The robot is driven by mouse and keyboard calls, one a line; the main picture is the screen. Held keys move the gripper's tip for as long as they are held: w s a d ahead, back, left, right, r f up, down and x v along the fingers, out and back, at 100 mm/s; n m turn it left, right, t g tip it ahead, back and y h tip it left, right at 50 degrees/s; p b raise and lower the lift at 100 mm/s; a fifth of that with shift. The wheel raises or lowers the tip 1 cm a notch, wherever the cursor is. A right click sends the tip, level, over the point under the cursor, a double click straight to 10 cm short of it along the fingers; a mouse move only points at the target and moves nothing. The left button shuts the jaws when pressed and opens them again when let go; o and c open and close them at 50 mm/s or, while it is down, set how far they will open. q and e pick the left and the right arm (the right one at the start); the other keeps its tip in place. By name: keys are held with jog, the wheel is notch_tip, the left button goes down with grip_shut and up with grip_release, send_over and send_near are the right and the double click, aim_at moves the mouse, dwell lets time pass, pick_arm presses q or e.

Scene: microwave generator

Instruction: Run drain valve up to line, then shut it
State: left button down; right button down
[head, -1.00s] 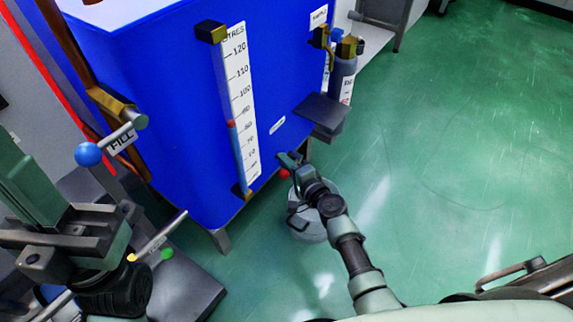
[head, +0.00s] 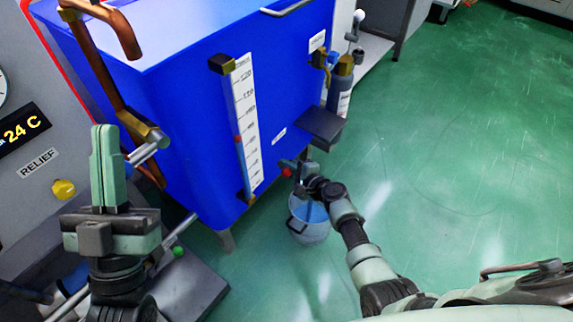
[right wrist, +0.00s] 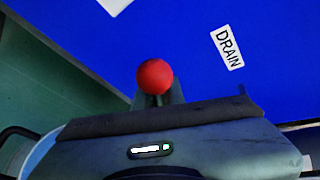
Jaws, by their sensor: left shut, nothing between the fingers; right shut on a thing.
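The drain valve's red knob (head: 287,172) shows low at the front of the blue tank (head: 185,120). My right gripper (head: 303,166) is shut on the drain valve handle. In the right wrist view the red knob (right wrist: 154,77) stands just beyond the fingers (right wrist: 158,99), beside the DRAIN label (right wrist: 228,48). The gauge scale (head: 245,120) runs down the tank front. A red mark shows in its tube (head: 240,150) about halfway; the line is too small to read. A bucket (head: 308,232) with blue inside stands below the valve. My left gripper (head: 104,150) is shut, empty and upright, hiding the fill handle's ball.
A grey panel (head: 30,190) with a 24 C display (head: 25,127) and a yellow RELIEF knob (head: 63,189) is at the left. Copper pipes (head: 95,70) run beside the tank. A dark ledge (head: 321,125) juts out above the valve. Green floor is open at the right.

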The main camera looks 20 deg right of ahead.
pick_arm(q)
jog(key=shift+w+d+f+g, duration=0.1)
jog(key=shift+w+f+g, duration=0.5)
jog(key=shift+w+f, duration=0.1)
pick_arm(e)
jog(key=shift+s+a+r, duration=0.1)
jog(key=shift+a, duration=0.55)
jog(key=c, duration=1.5)
grip_release()
jog(key=shift+r, duration=0.1)
pick_arm(q)
jog(key=shift+s+a+y, duration=0.15)
jog(key=shift+a+y, duration=0.05)
jog(key=shift+y, duration=0.1)
jog(key=shift+d, duration=0.1)
pick_arm(e)
jog(key=shift+d, duration=0.2)
